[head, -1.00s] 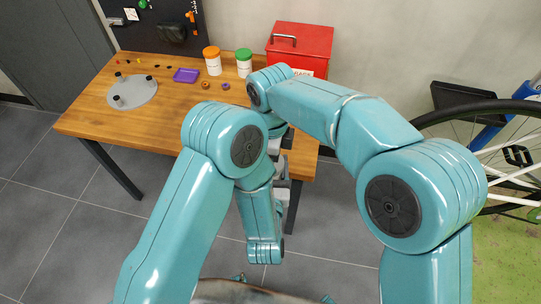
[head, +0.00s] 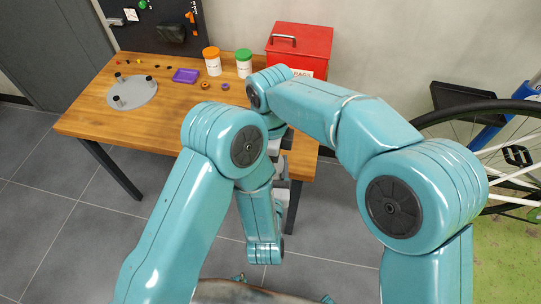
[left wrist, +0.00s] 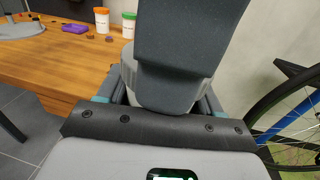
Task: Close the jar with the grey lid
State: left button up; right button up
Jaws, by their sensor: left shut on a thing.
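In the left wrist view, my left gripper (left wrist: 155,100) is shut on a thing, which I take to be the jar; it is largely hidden. A large dark grey body (left wrist: 190,40), apparently my right gripper, fills the space right in front of it. A lighter grey ribbed piece (left wrist: 129,70) shows at its left edge; I cannot tell whether it is the jar or the grey lid. In the head view, my arms meet in front of the table's right end and hide both sets of fingertips. Whether my right gripper is open or shut cannot be seen.
The wooden table (head: 165,120) carries a white orange-lidded jar (head: 213,65), a green-lidded jar (head: 244,68), a purple tray (head: 186,75), a grey round plate (head: 133,94) with black pegs, and a red box (head: 300,48). A bicycle wheel (head: 480,120) stands at right.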

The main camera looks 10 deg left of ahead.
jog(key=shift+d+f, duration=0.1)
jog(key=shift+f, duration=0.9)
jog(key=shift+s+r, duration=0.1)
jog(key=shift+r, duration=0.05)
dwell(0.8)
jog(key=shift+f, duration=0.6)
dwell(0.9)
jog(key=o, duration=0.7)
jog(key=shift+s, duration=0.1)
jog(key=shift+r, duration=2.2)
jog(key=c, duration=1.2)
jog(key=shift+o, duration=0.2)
